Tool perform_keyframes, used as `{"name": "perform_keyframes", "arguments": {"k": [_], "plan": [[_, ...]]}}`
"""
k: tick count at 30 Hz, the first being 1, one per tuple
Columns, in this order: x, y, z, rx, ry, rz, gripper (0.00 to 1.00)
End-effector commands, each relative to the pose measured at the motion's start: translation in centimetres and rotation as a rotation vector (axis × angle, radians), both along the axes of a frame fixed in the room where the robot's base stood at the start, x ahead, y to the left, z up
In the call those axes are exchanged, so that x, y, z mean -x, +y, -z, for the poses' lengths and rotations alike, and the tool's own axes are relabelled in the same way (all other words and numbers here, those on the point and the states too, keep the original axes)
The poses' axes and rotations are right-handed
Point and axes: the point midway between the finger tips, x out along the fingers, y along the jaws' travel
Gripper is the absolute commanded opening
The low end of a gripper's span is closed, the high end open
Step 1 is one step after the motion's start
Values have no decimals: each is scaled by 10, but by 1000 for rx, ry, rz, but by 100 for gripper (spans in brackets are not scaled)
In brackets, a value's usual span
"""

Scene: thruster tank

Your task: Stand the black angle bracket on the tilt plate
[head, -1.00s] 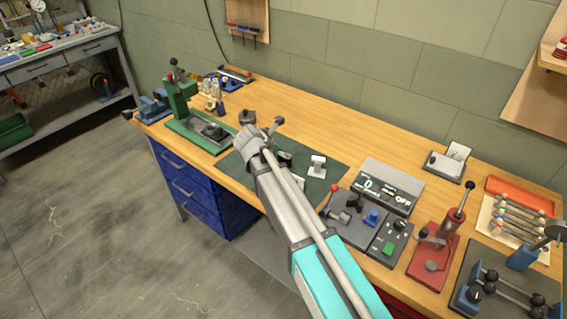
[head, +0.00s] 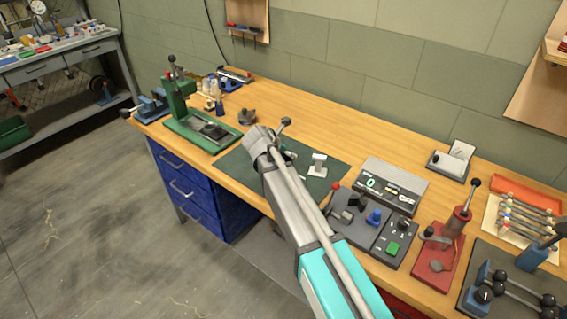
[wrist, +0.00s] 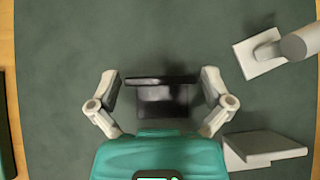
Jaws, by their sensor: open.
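The black angle bracket (wrist: 165,102) lies on the dark green mat (wrist: 50,60) in the wrist view, with one flange toward the top of the picture. My gripper (wrist: 161,85) is open, one finger on each side of the bracket. I cannot tell whether the fingers touch it. In the head view my arm's end hides the bracket and the fingertips. A pale plate leaning on a dark base (head: 437,163) stands at the back right of the bench and looks like the tilt plate, though I cannot be sure.
In the wrist view a pale stand (wrist: 258,60) is at upper right and a light grey angled piece (wrist: 262,147) is right of my gripper. A green press (head: 180,100), a control box (head: 392,187) and a red lever tool (head: 437,258) stand around the mat.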

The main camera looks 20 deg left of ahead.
Motion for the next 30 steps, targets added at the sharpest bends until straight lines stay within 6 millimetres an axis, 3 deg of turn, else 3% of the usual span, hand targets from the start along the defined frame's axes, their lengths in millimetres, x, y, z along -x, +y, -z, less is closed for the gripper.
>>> {"name": "perform_keyframes", "arguments": {"k": [17,27,29,30], "plan": [[-1,0,0,0,0,0,100],[-1,-1,0,0,0,0,39],[-1,-1,0,0,0,0,29],[-1,-1,0,0,0,0,29]]}}
